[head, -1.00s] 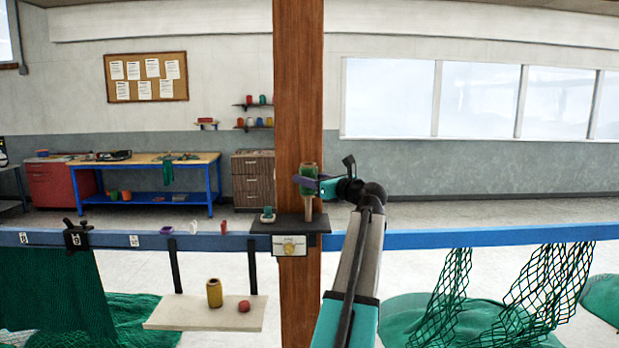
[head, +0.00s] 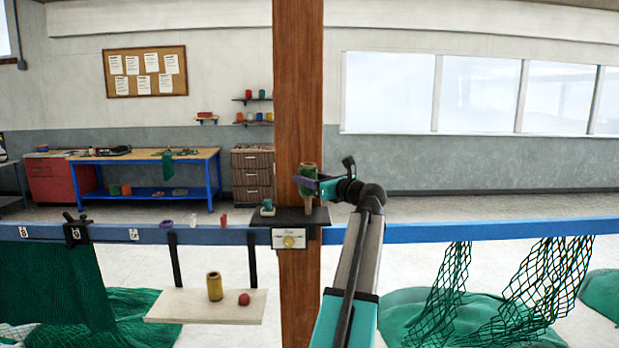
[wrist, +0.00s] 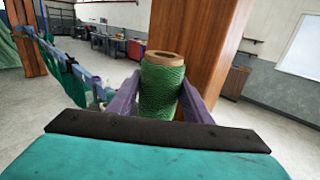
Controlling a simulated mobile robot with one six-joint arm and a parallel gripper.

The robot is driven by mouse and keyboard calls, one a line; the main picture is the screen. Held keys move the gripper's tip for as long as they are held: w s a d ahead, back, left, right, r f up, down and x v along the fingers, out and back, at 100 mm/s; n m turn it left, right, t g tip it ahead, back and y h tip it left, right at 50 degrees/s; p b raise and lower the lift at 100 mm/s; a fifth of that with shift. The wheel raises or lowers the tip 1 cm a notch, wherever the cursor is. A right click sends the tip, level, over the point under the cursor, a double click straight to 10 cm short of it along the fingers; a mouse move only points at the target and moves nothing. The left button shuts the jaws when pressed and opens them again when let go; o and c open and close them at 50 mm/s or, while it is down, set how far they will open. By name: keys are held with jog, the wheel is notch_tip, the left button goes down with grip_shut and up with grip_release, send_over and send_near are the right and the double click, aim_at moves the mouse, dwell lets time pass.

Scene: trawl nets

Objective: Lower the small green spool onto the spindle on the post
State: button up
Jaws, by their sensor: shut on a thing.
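My gripper (head: 307,184) is shut on the small green spool (head: 308,174), with its purple fingers on either side of it. In the wrist view the spool (wrist: 161,90) is upright, with a pale brown core showing at its top. The wooden post (head: 298,80) stands right behind it. A black shelf (head: 292,216) is fixed to the post, and a pale upright peg, seemingly the spindle (head: 308,207), shows between the spool's bottom and this shelf. I cannot tell whether the spool is around the peg's top or just above it.
A small teal-green item (head: 268,207) stands on the shelf's left end. A blue rail (head: 450,231) runs across, with a black clamp (head: 76,232) at left. A hanging board (head: 190,306) holds a yellow spool (head: 214,287) and a red item (head: 244,299). Green nets (head: 450,310) hang at right.

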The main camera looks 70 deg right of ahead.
jog(key=shift+f+b, duration=0.9)
jog(key=shift+f, duration=1.95)
jog(key=o, duration=1.2)
jog(key=shift+s, duration=0.1)
jog(key=b+v, duration=0.4)
jog(key=v, duration=0.9)
jog(key=shift+s+a, duration=0.25)
